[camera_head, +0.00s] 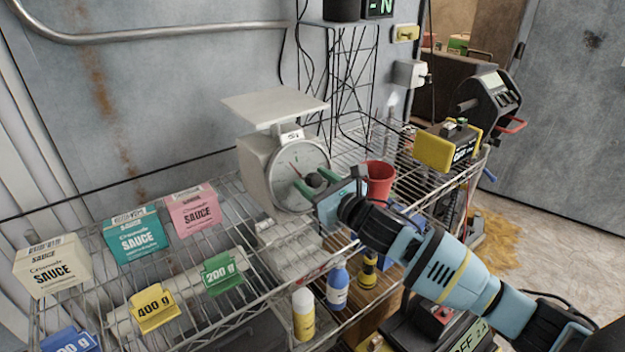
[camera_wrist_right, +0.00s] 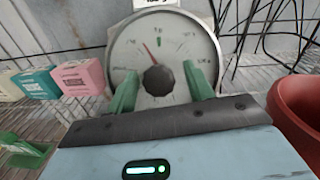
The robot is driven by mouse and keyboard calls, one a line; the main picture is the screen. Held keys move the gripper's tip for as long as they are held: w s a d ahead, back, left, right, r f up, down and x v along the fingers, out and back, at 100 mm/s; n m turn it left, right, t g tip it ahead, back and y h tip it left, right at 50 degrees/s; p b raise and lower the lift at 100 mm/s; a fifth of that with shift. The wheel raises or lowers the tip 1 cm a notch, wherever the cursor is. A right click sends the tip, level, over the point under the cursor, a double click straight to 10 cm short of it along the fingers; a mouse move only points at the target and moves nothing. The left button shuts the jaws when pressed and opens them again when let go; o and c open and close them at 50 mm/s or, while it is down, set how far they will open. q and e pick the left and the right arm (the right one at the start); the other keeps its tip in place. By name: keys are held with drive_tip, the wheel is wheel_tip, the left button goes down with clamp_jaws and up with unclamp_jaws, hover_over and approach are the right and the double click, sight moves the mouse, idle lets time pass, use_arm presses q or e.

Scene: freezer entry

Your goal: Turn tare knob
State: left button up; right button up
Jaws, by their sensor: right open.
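A white dial scale (camera_head: 257,168) with a flat top plate (camera_head: 275,106) stands on the wire shelf. Its round dial faces me, with a red needle a little left of the top mark. The dark tare knob (camera_head: 313,180) sits at the dial's centre; it also shows in the right wrist view (camera_wrist_right: 158,80). My right gripper (camera_head: 312,185) is in front of the dial. Its green fingers are open, one on each side of the knob, and in the right wrist view (camera_wrist_right: 158,90) a gap shows between each finger and the knob. My left gripper is not in view.
Sauce boxes in cream (camera_head: 52,265), teal (camera_head: 135,235) and pink (camera_head: 192,210) stand left on the wire shelf. Yellow (camera_head: 153,307) and green (camera_head: 221,273) weight tags are at the front. A red cup (camera_head: 379,180) stands close right of the scale, and black cables hang behind.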

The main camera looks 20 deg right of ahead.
drive_tip(key=shift+w+a, duration=0.2)
drive_tip(key=shift+w, duration=0.3)
drive_tip(key=c, duration=1)
drive_tip(key=shift+o, duration=0.2)
